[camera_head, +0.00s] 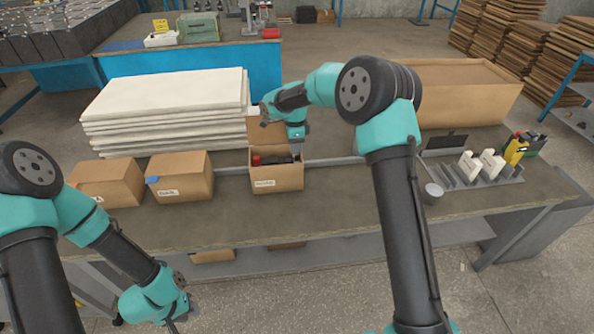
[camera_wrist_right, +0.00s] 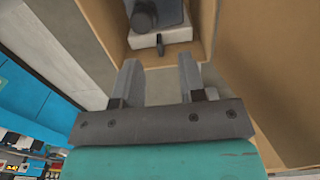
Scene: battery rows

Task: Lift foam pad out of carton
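An open cardboard carton (camera_head: 277,182) stands near the middle of the table with its flap up at the back. Dark items and a red piece show inside it. In the right wrist view the carton's inside wall (camera_wrist_right: 205,25) surrounds a pale block (camera_wrist_right: 150,41), perhaps the foam pad, with a dark rounded part on it. My right gripper (camera_head: 297,150) is over the carton. In the wrist view its two fingers (camera_wrist_right: 158,75) are apart with nothing between them. My left gripper (camera_head: 178,322) hangs low in front of the table; its fingers are too unclear to tell.
Two closed cartons (camera_head: 180,176) (camera_head: 106,183) stand to the left. A stack of white sheets (camera_head: 165,108) lies behind them. A large cardboard box (camera_head: 465,92) is at the back right. A slotted rack (camera_head: 480,174) and a grey cup (camera_head: 433,193) are on the right.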

